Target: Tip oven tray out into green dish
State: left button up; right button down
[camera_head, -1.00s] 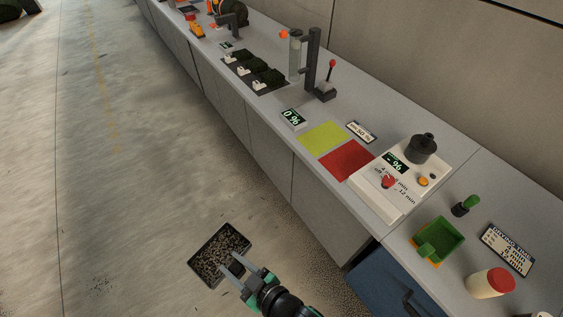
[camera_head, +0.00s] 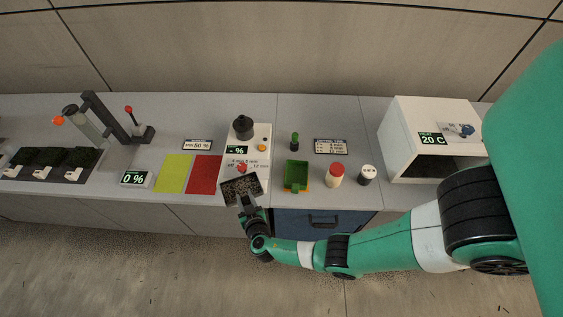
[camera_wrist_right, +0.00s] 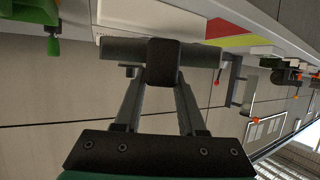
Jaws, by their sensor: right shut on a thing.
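The oven tray (camera_head: 236,199) is dark, with a thin rim and grey-brown granules in it. My right gripper (camera_head: 247,203) is shut on the tray's handle. It holds the tray over the front edge of the bench, before the white panel and left of the green dish. In the right wrist view the tray (camera_wrist_right: 120,50) shows edge-on beyond the gripper (camera_wrist_right: 162,78), and its contents are hidden. The green dish (camera_head: 296,176) stands on an orange plate on the bench; part of a green thing, apparently the dish (camera_wrist_right: 28,12), shows top left in the wrist view.
A green-handled stamp (camera_head: 294,142) stands behind the dish. The white oven (camera_head: 395,135) is further right. Red (camera_head: 204,174) and yellow-green (camera_head: 172,173) mats lie left of the tray.

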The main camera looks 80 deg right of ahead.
pick_arm(q)
notch_tip(320, 180, up, 5)
jog(key=p, duration=0.3)
pick_arm(e)
jog(key=s+d+r+m+g+h, duration=0.2)
jog(key=s+d+r+m+g, duration=0.25)
jog(key=s+d, duration=0.4)
pick_arm(q)
notch_tip(320, 180, down, 5)
jog(key=b, duration=0.4)
jog(key=shift+f+b, duration=0.1)
jog(key=shift+b, duration=0.2)
pick_arm(e)
jog(key=d+f, duration=0.4)
jog(key=f, duration=0.1)
jog(key=shift+s+g, duration=0.2)
jog(key=shift+g, duration=0.25)
jog(key=shift+r+m, duration=0.1)
jog(key=shift+m, duration=0.15)
